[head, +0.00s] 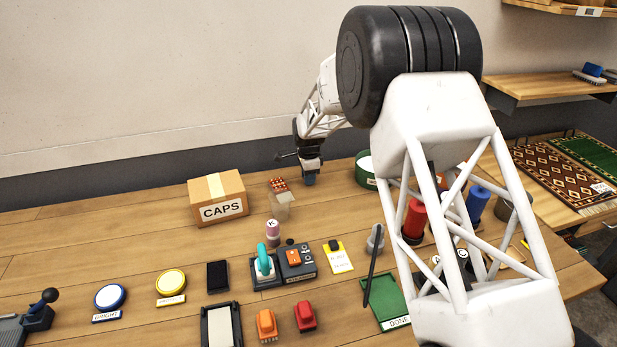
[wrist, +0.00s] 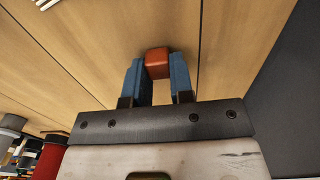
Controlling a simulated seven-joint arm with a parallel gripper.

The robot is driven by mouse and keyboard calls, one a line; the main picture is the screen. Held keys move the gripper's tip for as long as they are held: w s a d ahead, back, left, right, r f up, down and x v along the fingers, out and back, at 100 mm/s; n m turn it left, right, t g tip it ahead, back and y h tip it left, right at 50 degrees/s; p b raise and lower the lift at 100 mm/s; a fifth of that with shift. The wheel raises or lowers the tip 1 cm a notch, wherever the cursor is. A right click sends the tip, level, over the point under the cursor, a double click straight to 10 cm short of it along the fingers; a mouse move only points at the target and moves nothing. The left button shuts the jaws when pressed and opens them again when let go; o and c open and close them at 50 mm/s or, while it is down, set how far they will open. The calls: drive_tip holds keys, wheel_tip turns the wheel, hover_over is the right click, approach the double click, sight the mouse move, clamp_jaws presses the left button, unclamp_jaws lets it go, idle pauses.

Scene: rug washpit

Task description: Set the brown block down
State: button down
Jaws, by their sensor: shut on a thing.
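The brown block (wrist: 158,57) is reddish-brown with rounded edges. In the wrist view it sits between the tips of the two blue fingers of my gripper (wrist: 157,75). My gripper is shut on it. Wooden table top shows behind the block; I cannot tell whether the block touches it. In the head view my gripper (head: 309,180) points down near the back of the table, right of the caps box. The block cannot be made out there.
The caps box (head: 222,210) stands left of my gripper. A small clear box (head: 281,207) and a red patterned item (head: 278,184) are just left. A green round container (head: 365,172) is to the right. The wall is behind. Several tools and pads fill the front.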

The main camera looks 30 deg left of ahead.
drive_tip(key=shift+f, duration=0.1)
drive_tip(key=c, duration=1)
unclamp_jaws()
wheel_tip(320, 180, up, 12)
idle(0.9)
